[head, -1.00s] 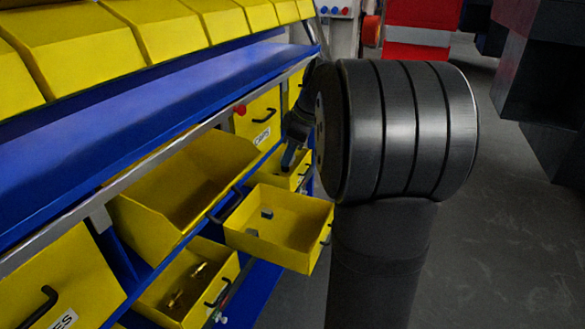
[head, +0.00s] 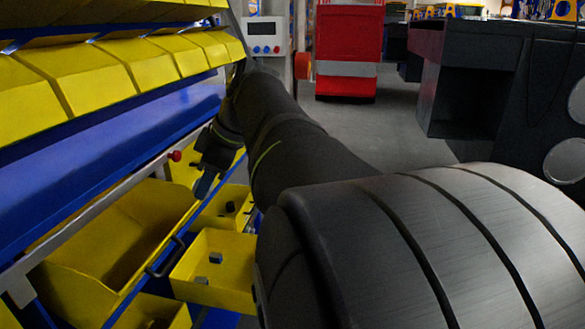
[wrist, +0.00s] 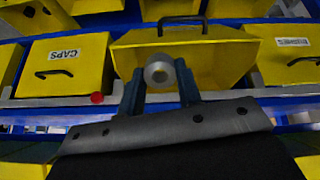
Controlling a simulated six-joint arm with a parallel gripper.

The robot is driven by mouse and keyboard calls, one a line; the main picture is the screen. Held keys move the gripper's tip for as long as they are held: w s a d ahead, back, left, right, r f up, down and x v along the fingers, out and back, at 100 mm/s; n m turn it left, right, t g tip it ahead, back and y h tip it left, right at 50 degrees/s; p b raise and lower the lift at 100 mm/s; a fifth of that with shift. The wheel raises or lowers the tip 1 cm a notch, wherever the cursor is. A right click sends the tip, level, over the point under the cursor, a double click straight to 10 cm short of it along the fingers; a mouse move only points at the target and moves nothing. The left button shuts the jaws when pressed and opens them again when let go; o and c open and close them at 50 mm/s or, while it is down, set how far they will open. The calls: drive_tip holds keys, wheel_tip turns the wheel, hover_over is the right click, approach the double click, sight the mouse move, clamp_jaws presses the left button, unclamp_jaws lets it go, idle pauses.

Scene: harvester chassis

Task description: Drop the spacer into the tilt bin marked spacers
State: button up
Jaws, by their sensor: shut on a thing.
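My gripper (wrist: 159,88) is shut on the spacer (wrist: 159,62), a pale metallic ring, held between its two fingertips in the wrist view. The spacer is in front of a yellow bin (wrist: 215,60) with a dark handle, its label not visible. In the head view my gripper (head: 204,184) is small and dark beside the yellow bin row, and I cannot make out the spacer there. A large yellow tilt bin (head: 65,283) stands tipped open nearer to me. No label reading spacers is legible.
In the wrist view a closed bin marked CAPS (wrist: 88,80) is at left and another labelled bin (wrist: 280,70) at right, its text unclear. A red knob (wrist: 97,98) is on the rail. Open yellow drawers (head: 240,285) below hold small parts.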

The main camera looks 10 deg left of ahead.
drive_tip(key=a+f, duration=0.2)
drive_tip(key=a, duration=0.9)
drive_tip(key=shift+a+f, duration=0.15)
drive_tip(key=shift+a, duration=0.15)
drive_tip(key=o, duration=1.1)
drive_tip(key=v, duration=1.7)
